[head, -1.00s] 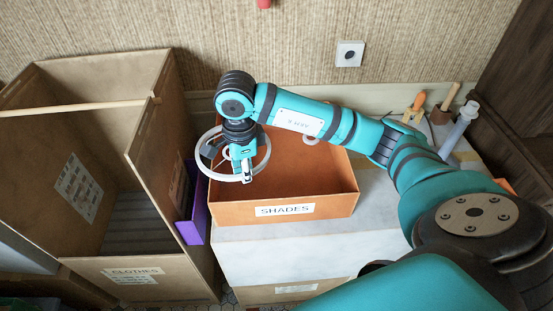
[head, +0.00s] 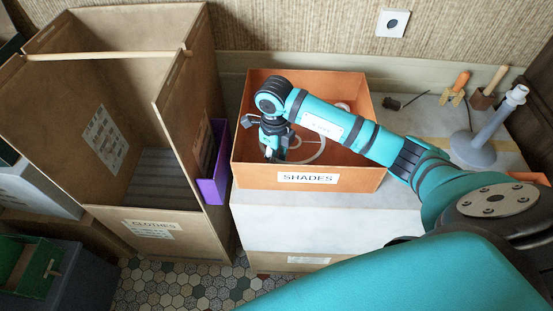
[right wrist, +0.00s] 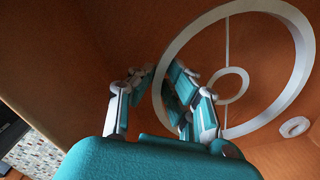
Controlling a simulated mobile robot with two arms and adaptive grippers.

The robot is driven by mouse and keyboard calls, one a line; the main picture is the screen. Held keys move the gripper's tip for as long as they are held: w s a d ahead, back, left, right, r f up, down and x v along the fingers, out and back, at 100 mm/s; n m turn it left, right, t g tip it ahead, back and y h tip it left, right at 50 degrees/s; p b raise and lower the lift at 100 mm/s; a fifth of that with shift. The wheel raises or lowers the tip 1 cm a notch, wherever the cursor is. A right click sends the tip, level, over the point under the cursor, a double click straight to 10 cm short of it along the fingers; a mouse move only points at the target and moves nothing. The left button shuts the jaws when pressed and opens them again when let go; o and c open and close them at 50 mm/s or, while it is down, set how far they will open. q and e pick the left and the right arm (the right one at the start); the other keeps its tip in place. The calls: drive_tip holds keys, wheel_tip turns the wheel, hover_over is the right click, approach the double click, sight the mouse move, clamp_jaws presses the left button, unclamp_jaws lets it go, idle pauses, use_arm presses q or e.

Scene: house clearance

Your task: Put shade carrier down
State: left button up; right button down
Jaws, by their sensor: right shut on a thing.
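The shade carrier is a white ring with thin spokes and a small hub ring. In the head view part of the shade carrier (head: 318,156) shows inside the orange box labelled SHADES (head: 245,174). My right gripper (head: 272,154) points down into the box near its left front corner and is shut on the ring's rim. In the right wrist view the shade carrier (right wrist: 303,55) stretches right from the fingers (right wrist: 178,92), with orange box walls around it. I cannot tell whether it touches the box floor. My left gripper is not in view.
A small white ring (right wrist: 295,127) lies in the box. The tall CLOTHES box (head: 185,226) and a purple holder (head: 214,185) stand left.

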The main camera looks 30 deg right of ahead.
wheel_tip(320, 180, down, 2)
drive_tip(key=shift+f, duration=0.15)
drive_tip(key=c, duration=1.4)
unclamp_jaws()
drive_tip(key=shift+f, duration=0.1)
drive_tip(key=shift+o, duration=0.2)
wheel_tip(320, 180, up, 12)
drive_tip(key=b, duration=0.1)
drive_tip(key=shift+s, duration=0.1)
